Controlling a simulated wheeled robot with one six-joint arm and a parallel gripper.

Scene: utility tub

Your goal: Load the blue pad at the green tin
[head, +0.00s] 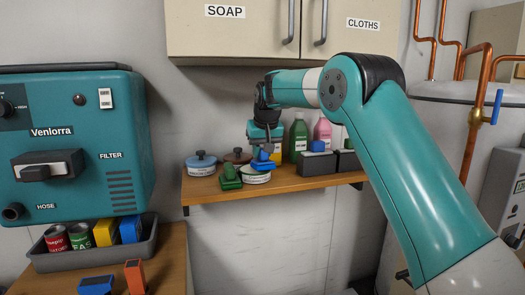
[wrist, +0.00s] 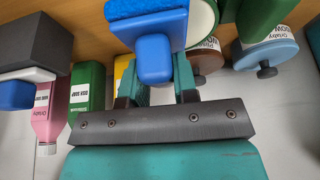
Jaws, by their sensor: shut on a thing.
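My gripper (head: 265,148) is shut on the handle of the blue pad (head: 263,163), over the shelf. In the wrist view the pad (wrist: 146,10) hangs beyond the fingers, its rounded handle between them. A low, pale tin (head: 257,178) with a label sits right under or beside the pad in the head view. In the wrist view the tin (wrist: 203,17) shows a pale top with a green rim, partly hidden by the pad. I cannot tell whether pad and tin touch. A green pad (head: 230,178) with a handle stands left of the tin.
Blue-lidded (head: 201,164) and brown-lidded (head: 238,157) tins stand behind on the shelf (head: 215,193). Green (head: 298,138) and pink (head: 322,133) bottles and a dark box (head: 317,163) are to the right. Cupboards hang above. A grey tray (head: 90,256) of cans and blocks is lower left.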

